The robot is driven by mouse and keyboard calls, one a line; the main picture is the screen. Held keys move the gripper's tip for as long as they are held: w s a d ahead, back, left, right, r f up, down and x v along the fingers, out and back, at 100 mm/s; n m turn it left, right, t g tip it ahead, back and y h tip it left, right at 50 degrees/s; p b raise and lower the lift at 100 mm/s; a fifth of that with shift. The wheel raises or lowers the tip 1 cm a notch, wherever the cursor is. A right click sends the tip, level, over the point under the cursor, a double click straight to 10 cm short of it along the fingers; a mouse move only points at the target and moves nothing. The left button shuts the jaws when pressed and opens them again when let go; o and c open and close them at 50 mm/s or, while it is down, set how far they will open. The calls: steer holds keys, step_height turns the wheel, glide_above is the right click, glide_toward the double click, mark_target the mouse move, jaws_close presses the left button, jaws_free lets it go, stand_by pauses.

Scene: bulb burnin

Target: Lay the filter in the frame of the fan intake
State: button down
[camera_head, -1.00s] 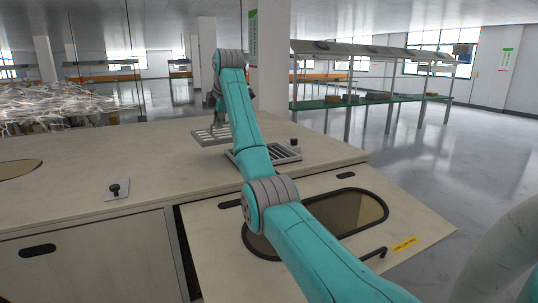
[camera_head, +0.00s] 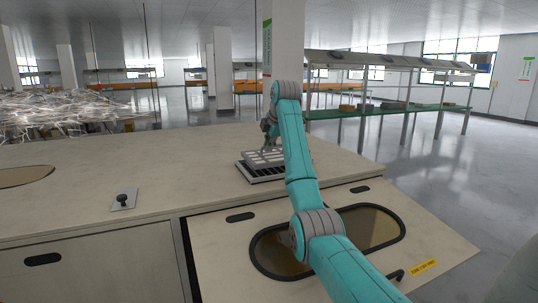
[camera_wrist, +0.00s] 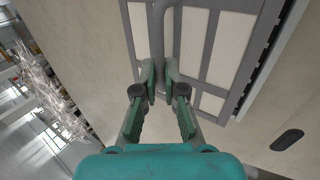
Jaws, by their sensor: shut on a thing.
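The filter is a light grey panel (camera_head: 262,157) with a grid of bars and pale panes; it also shows in the wrist view (camera_wrist: 231,45). My gripper (camera_head: 268,146) is above it in the head view. In the wrist view my gripper (camera_wrist: 160,82) is shut on the filter's grey handle bar. The frame of the fan intake (camera_head: 262,179) is a dark-slotted grey frame on the worktop, directly under the filter and largely covered by it. Its slotted edge (camera_wrist: 262,72) shows along the filter's right side in the wrist view. I cannot tell whether the filter touches the frame.
The pale worktop (camera_head: 150,165) is clear around the frame. A small plate with a black knob (camera_head: 123,200) sits at its left front. A tilted panel with an oval window (camera_head: 375,229) lies below the front edge. A tangled silvery heap (camera_head: 70,115) is behind left.

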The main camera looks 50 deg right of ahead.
mark_target(268, 155)
steer(key=shift+f, duration=1.6)
steer(key=shift+f, duration=0.15)
steer(key=c, duration=1.3)
jaws_free()
steer(key=shift+o, duration=0.2)
